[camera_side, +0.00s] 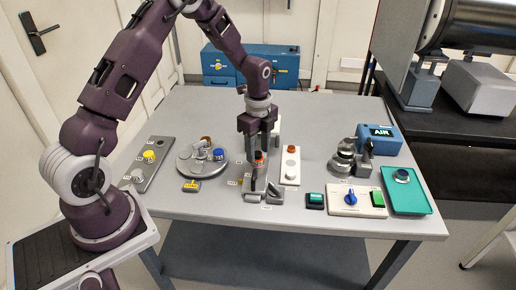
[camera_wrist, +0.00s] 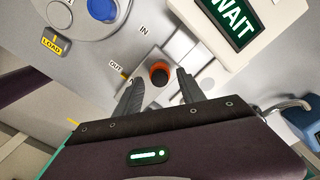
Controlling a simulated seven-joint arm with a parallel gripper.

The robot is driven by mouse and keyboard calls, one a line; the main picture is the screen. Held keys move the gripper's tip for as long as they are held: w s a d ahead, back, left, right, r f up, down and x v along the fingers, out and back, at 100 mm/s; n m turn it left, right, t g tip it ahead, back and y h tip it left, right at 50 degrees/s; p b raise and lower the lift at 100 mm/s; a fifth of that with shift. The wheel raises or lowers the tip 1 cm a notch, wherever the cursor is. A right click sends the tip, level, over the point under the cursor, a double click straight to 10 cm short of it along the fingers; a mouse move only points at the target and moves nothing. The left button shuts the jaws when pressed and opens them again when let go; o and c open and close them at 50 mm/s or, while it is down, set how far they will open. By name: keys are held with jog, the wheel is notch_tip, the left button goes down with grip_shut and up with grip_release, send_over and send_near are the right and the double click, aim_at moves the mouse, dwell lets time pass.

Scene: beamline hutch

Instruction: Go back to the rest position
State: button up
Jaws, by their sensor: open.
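My gripper (camera_side: 258,152) is open and points down over the middle of the grey table (camera_side: 310,110). In the wrist view its two fingers (camera_wrist: 158,77) stand apart. A dark round piece with an orange rim (camera_wrist: 159,73) shows between them, on a pale block by the "OUT" label (camera_wrist: 116,67). In the side view the orange piece (camera_side: 259,156) shows between the fingers, partly hidden by them. I cannot tell whether the fingers touch it. The arm reaches over the table from the left.
A round grey platform (camera_side: 187,170) stands left of the gripper. Further right are a stacked metal piece (camera_side: 341,162), a blue "AIR" box (camera_side: 379,139) and a teal tray (camera_side: 419,203). The back of the table is mostly clear.

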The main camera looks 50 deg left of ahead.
jog(key=s+d+r+n+t, duration=0.1)
jog(key=s+d+r+n, duration=0.15)
jog(key=r, duration=0.65)
jog(key=s+d+r+n+t, duration=0.15)
jog(key=s+r, duration=0.25)
jog(key=r, duration=0.6)
jog(key=s+d+r+n+t, duration=0.1)
jog(key=s+d+r+n, duration=0.1)
jog(key=s+n, duration=0.4)
jog(key=s+d+r+n+t, duration=0.2)
jog(key=s+d+n, duration=0.3)
jog(key=s, duration=0.9)
jog(key=shift+s+r+n, duration=0.15)
jog(key=shift+r+n, duration=0.45)
jog(key=shift+r, duration=0.25)
